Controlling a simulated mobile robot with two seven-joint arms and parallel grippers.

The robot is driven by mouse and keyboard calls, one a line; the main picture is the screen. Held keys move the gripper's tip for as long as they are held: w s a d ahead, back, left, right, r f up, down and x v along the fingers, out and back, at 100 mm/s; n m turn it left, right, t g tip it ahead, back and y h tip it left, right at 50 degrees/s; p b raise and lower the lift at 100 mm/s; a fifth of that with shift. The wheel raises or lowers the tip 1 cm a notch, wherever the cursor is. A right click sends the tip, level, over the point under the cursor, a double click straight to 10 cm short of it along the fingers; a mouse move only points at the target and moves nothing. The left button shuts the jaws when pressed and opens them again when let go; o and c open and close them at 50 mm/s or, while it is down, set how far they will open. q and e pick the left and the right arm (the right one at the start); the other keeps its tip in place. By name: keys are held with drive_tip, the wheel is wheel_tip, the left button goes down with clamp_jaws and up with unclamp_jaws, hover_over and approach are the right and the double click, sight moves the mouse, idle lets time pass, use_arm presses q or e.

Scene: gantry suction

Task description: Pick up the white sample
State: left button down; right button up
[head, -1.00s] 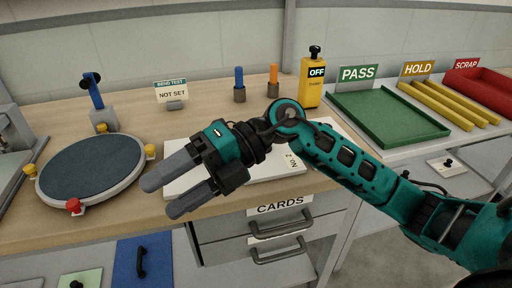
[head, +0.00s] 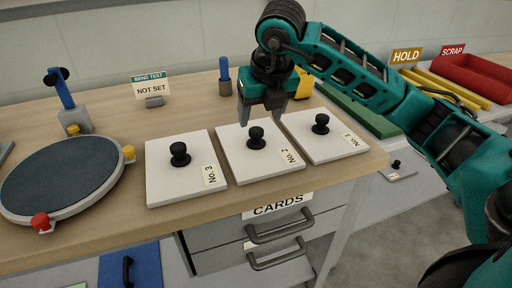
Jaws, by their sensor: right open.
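Three white square plates with black knobs lie in a row on the wooden bench: No. 3 (head: 165,184), No. 2 (head: 231,143) and No. 1 (head: 332,148). All three are white, so I cannot tell which one is the white sample. My right gripper (head: 261,115) points down with its fingers apart and empty. In the picture its fingertips are just behind the knob (head: 256,137) of plate No. 2, over that plate's far edge; I cannot tell its height. My left gripper is not in view.
A round dark turntable (head: 63,180) stands at the left, with a bend test sign (head: 152,88) behind. A drawer labelled CARDS (head: 280,205) is below the bench edge.

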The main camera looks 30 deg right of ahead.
sight(257, 131)
drive_tip(key=x, duration=0.3)
drive_tip(key=b+x, duration=0.1)
drive_tip(key=x, duration=0.2)
drive_tip(key=shift+s+a+f, duration=0.15)
drive_tip(key=shift+s, duration=0.05)
drive_tip(key=shift+c, duration=0.5)
clamp_jaws()
